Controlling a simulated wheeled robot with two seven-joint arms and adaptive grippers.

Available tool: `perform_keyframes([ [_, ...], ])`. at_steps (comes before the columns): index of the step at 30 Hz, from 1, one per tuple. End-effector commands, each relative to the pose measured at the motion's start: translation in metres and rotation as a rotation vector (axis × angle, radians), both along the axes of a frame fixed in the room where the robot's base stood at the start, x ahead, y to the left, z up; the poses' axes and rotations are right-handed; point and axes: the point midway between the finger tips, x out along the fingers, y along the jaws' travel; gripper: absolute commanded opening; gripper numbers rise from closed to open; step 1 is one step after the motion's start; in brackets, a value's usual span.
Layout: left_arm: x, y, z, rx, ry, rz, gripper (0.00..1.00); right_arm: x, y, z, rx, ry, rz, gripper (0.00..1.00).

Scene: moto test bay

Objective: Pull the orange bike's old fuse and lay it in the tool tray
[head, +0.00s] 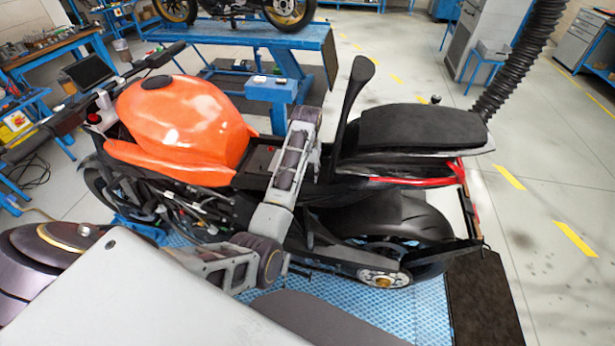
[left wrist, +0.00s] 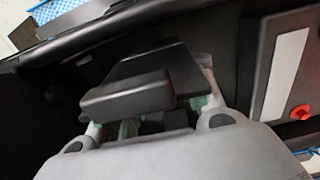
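The orange bike (head: 185,120) stands on a blue lift, its seat (head: 420,128) at the right and an open dark bay (head: 258,160) behind the tank. My left arm reaches across the bike, and my left gripper (head: 312,168) is low over this bay. I cannot make out the old fuse or the tool tray. My right gripper is out of view.
A dark upright part (head: 352,95) rises between my left arm and the seat. A blue stand (head: 280,90) with small items is behind the bike. A second bike stands on a blue lift table (head: 235,35) farther back. The floor at the right is clear.

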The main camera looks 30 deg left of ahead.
Motion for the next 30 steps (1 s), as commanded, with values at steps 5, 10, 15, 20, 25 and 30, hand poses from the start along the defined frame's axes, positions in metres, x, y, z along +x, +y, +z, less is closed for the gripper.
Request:
perform_keyframes([
  [5,0.0002,-0.0004,0.0002,0.0,0.0,0.0,0.39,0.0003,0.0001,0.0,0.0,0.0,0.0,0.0],
  [10,0.0001,-0.0004,0.0001,0.0,0.0,0.0,0.39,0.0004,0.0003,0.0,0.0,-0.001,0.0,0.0],
  [15,0.0001,-0.0005,0.0001,0.0,0.0,0.0,0.39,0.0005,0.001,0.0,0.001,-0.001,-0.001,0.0],
  [20,0.0001,-0.0005,0.0001,0.0,0.0,0.0,0.39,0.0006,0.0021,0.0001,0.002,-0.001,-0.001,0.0],
  [25,0.0001,-0.0005,0.0001,0.0,0.0,0.0,0.24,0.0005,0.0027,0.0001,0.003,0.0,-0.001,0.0],
  [30,0.0001,-0.0006,0.0001,0.0,0.0,0.0,0.02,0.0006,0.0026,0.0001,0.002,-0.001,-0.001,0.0],
])
